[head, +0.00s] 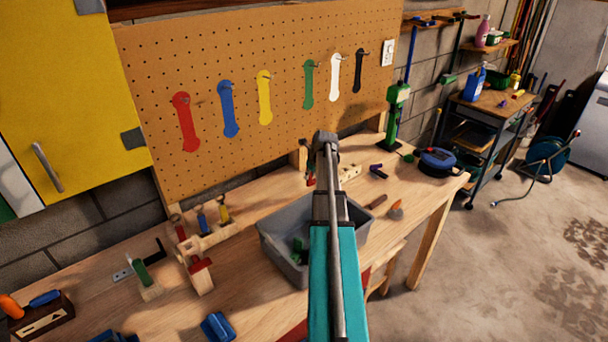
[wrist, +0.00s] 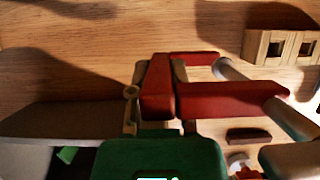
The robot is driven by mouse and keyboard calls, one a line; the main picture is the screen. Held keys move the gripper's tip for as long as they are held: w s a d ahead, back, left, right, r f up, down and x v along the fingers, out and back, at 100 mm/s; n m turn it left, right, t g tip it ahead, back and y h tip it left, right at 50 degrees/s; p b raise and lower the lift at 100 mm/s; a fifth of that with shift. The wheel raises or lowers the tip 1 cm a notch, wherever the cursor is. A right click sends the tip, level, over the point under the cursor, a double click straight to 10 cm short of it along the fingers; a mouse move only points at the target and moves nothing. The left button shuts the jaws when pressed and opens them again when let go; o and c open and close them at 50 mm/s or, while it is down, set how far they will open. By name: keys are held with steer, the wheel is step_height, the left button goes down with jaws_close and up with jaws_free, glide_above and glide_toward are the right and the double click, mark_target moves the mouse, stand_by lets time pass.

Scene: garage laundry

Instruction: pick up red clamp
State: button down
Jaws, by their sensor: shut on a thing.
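The red clamp (wrist: 232,98) shows large in the wrist view, its two red arms reaching right from a red back piece. My gripper (wrist: 157,92) is shut on that back piece, with a finger on either side. In the head view my arm hides most of my gripper. A small red part of the clamp (head: 310,179) shows just left of the arm, over the workbench. I cannot tell whether the clamp touches the bench.
A grey bin (head: 273,246) with green things in it stands on the workbench, beside my arm. A slotted wooden block (wrist: 272,46) lies right of the clamp. Wooden stands with tools (head: 207,241) are at left. The pegboard (head: 160,85) rises behind the bench.

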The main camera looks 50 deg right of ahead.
steer(key=s+d+r+p, duration=0.5)
steer(key=s+r, duration=0.1)
steer(key=s, duration=0.3)
steer(key=shift+s+d+r, duration=0.15)
steer(key=shift+s+r, duration=0.05)
steer(key=shift+s, duration=0.1)
stand_by(0.5)
